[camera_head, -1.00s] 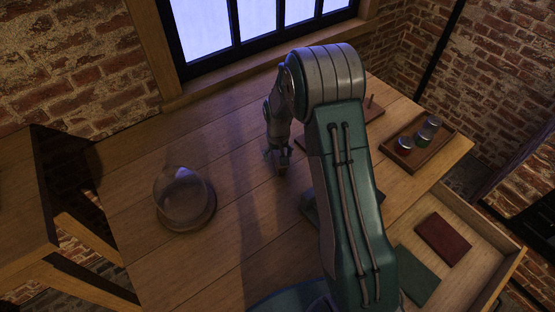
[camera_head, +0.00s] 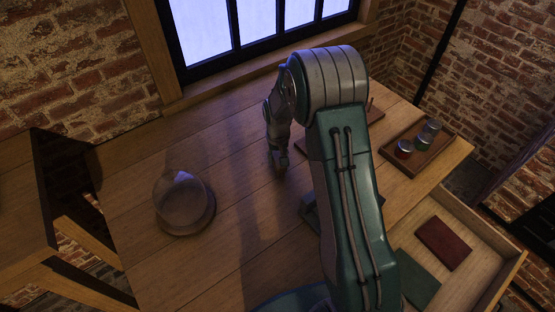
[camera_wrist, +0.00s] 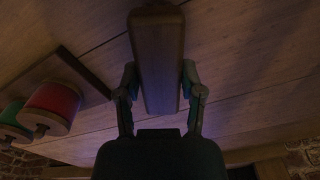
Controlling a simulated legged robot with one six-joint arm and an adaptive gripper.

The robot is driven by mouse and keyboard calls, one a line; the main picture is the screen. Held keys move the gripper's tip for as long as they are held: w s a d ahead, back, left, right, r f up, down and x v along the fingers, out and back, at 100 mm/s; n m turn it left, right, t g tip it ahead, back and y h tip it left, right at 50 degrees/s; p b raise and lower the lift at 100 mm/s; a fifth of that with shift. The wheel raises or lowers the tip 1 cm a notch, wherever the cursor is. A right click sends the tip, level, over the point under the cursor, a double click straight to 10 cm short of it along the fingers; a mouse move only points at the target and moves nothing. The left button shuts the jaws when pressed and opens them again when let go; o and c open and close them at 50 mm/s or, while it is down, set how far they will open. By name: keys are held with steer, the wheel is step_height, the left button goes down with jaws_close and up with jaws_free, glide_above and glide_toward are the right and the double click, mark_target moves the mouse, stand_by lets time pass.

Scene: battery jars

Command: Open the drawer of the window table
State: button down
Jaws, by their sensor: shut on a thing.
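The window table (camera_head: 235,220) stands below the window. Its drawer (camera_head: 495,238) is pulled out at the lower right, with a dark red flat item (camera_head: 443,242) and a green flat item (camera_head: 417,277) inside. My gripper (camera_head: 280,165) is over the middle of the tabletop, well left of the drawer. In the wrist view my gripper (camera_wrist: 160,82) is shut on a long brown wooden piece (camera_wrist: 158,50), one finger on each side. I cannot tell what this piece belongs to. My arm hides part of the tabletop and the drawer's near left portion.
A glass dome (camera_head: 182,198) stands at the table's left. A wooden tray (camera_head: 442,158) with small jars (camera_head: 404,150) is at the right. The wrist view shows a red cylinder (camera_wrist: 52,106) and a green one (camera_wrist: 12,122). A wooden stool or side table (camera_head: 22,200) is left.

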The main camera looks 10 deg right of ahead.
steer(key=s+r, duration=0.1)
steer(key=r, duration=0.1)
steer(key=s+r, duration=0.2)
steer(key=r, duration=0.1)
steer(key=s+d+r, duration=0.1)
steer(key=r, duration=0.1)
steer(key=shift+s+r, duration=0.25)
steer(key=shift+s, duration=0.1)
steer(key=s+d+r, duration=0.1)
steer(key=s+r, duration=0.3)
steer(key=s, duration=0.5)
steer(key=shift+d, duration=0.25)
